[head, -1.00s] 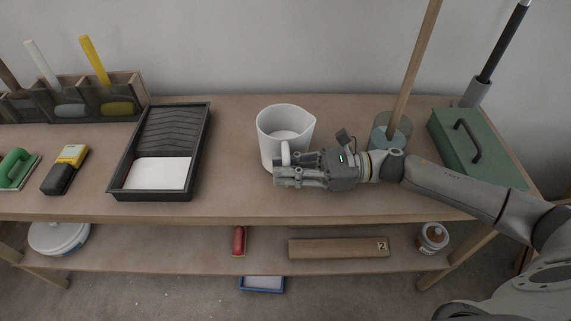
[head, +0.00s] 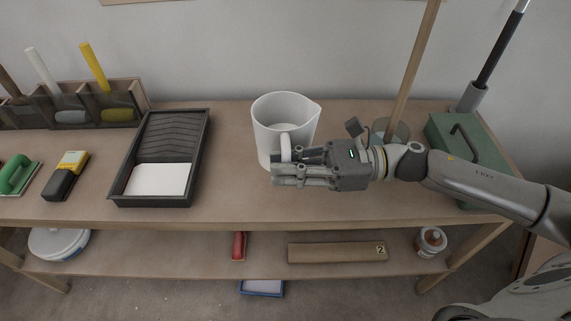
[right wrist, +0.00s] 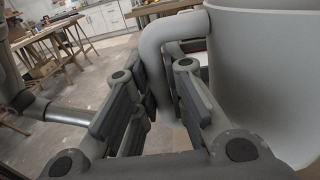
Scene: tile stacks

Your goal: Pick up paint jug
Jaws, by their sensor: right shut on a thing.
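The paint jug (head: 268,130) is a white pitcher with a spout at its right rim and a handle on its front side. It is upright over the workbench, and it looks slightly larger in the head view than before. My right gripper (head: 289,172) is shut on the jug's handle (head: 286,147). In the right wrist view, the handle (right wrist: 158,50) runs down between the fingers (right wrist: 160,105), and the jug's wall (right wrist: 265,80) fills the right side. Whether the jug's base touches the bench is hard to tell. My left gripper is not in view.
A black paint tray (head: 200,150) with white paint lies left of the jug. A glass container (head: 398,132) with a wooden stick and a green toolbox (head: 490,150) stand to the right, close to my right arm. The bench's front strip (head: 230,205) is clear.

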